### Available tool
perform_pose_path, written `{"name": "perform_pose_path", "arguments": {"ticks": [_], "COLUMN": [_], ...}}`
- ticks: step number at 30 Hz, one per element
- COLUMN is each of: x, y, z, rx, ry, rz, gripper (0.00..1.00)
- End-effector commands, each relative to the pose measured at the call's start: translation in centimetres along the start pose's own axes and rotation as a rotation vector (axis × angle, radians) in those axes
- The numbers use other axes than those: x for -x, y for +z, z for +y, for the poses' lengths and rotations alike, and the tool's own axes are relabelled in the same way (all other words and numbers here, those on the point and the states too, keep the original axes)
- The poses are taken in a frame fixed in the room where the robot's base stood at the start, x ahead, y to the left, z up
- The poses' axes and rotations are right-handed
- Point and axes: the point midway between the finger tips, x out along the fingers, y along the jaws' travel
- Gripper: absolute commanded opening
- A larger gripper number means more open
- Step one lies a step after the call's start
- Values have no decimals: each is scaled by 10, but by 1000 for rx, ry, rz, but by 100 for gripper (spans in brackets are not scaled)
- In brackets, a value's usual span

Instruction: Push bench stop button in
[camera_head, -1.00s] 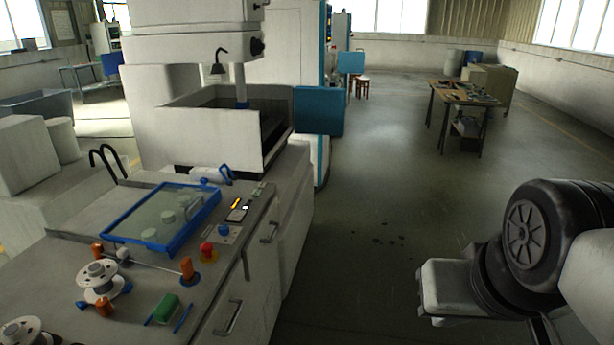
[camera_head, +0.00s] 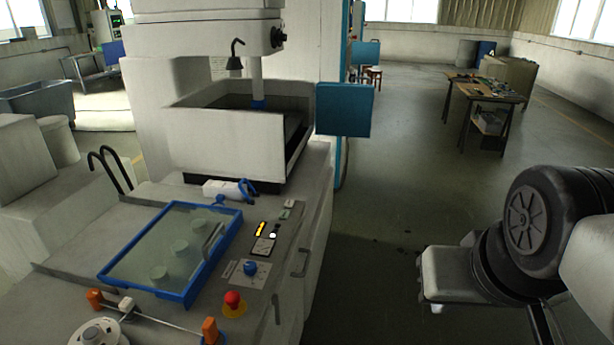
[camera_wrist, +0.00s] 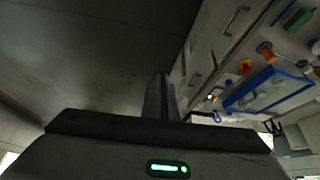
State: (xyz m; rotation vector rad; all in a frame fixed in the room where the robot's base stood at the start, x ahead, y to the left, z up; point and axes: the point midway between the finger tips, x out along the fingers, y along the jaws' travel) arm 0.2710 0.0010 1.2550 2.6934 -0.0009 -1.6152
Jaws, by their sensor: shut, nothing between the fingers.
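The stop button is a red mushroom cap (camera_head: 233,299) on a yellow round base, on the bench top (camera_head: 62,246) near its right edge. It stands up from the bench and nothing covers it. It also shows small in the wrist view (camera_wrist: 245,66), to the right of my gripper. My gripper (camera_wrist: 158,82) is shut and empty in the wrist view, well apart from the button. In the head view my arm is at the right, out over the floor, and the fingers are not visible there.
A blue-framed glass lid (camera_head: 187,297) lies left of the button. A blue knob (camera_head: 250,268) is just behind it and an orange post (camera_head: 210,331) in front. The machine with its open tank (camera_head: 225,139) stands behind. The floor (camera_head: 385,200) right of the bench is clear.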

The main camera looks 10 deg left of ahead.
Motion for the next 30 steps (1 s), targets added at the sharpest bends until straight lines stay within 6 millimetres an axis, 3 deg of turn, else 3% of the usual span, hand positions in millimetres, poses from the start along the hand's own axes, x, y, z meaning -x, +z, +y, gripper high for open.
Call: {"name": "perform_pose_path", "arguments": {"ticks": [11, 16, 20, 24, 30], "x": [0, -12, -38, -80, -150], "y": [-1, -17, -47, -82, -109], "z": [-1, -22, -66, -133, -232], "rx": [3, 118, 338, 622, 952], "ry": [-2, -59, -184, -376, -654], "rz": [-1, -38, -89, -108, -50], "gripper": [0, 0, 0, 0, 0]}}
